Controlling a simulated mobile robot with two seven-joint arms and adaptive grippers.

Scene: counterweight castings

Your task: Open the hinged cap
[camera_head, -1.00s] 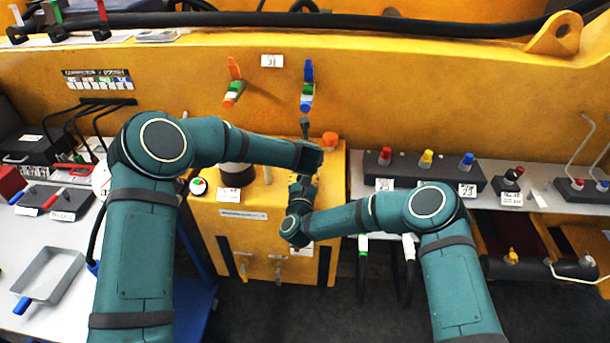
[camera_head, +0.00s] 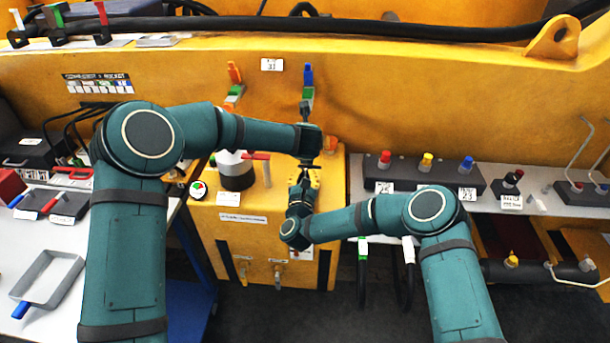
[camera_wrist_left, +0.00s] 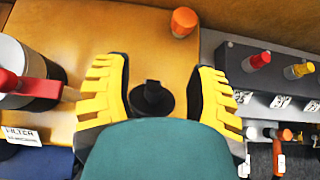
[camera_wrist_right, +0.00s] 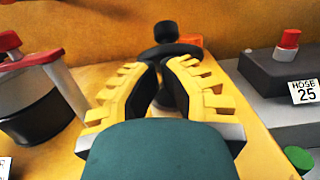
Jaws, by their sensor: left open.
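A black round part with a raised knob (camera_wrist_left: 152,95), probably the hinged cap, stands on the yellow box. In the right wrist view its dark disc (camera_wrist_right: 170,54) and knob show beyond the fingertips; I cannot tell whether it is open. My left gripper (camera_wrist_left: 160,68) is open above it, with the part seen between its spread fingers. My right gripper (camera_head: 312,178) is low beside it. In the right wrist view its fingers (camera_wrist_right: 165,72) are close together around a dark stem; their contact is unclear. The head view shows little of the cap behind my grippers.
On the yellow box (camera_head: 240,260), a canister with a red handle (camera_head: 237,170) stands left of my grippers. An orange knob (camera_wrist_left: 184,21) is behind the cap. A dark block with colored knobs (camera_head: 425,170) is to the right. Blue and green parts (camera_head: 307,85) hang on the wall behind.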

